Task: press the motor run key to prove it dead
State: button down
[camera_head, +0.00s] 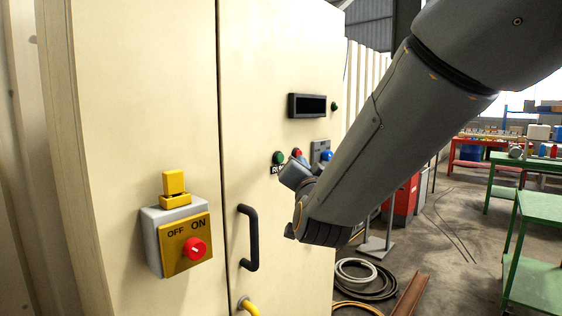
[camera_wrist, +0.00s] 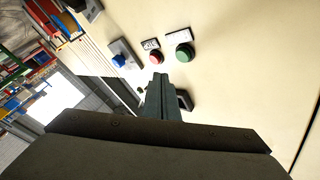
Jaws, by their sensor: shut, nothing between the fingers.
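The motor run key appears to be the green button (camera_head: 279,157) on the cream cabinet, above a label of which only "RU" shows. My gripper (camera_head: 294,171) is in front of the panel, just below and right of it, covering part of the label. In the wrist view the green button (camera_wrist: 184,52) and a red button (camera_wrist: 156,58) lie beyond the fingertips. My gripper (camera_wrist: 159,78) is shut and empty there, its tips pointing toward the panel between the two buttons. Contact with the panel cannot be made out. The green button is uncovered.
An isolator box (camera_head: 180,237) marked OFF and ON carries a red knob (camera_head: 195,249) and a yellow hasp (camera_head: 174,187). A black door handle (camera_head: 249,238) juts out. A blue button (camera_head: 327,155) is right of the red one. Coiled hoses (camera_head: 366,279) lie on the floor.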

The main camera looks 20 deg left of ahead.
jog(key=shift+s+d, duration=0.35)
jog(key=shift+d, duration=0.45)
jog(key=s+d+f+n+g+h, duration=0.25)
jog(key=d+f+g+h, duration=0.45)
jog(key=d+f, duration=1.45)
jog(key=s+d+f+g, duration=0.5)
jog(key=s+d, duration=0.2)
jog(key=s, duration=0.3)
jog(key=s+d+f+g, duration=0.4)
jog(key=s+d, duration=0.3)
jog(key=s, duration=0.3)
jog(key=shift+s+d+f+g, duration=0.2)
jog(key=shift+d+f+g, duration=0.2)
jog(key=shift+f, duration=0.45)
jog(key=shift+n, duration=0.25)
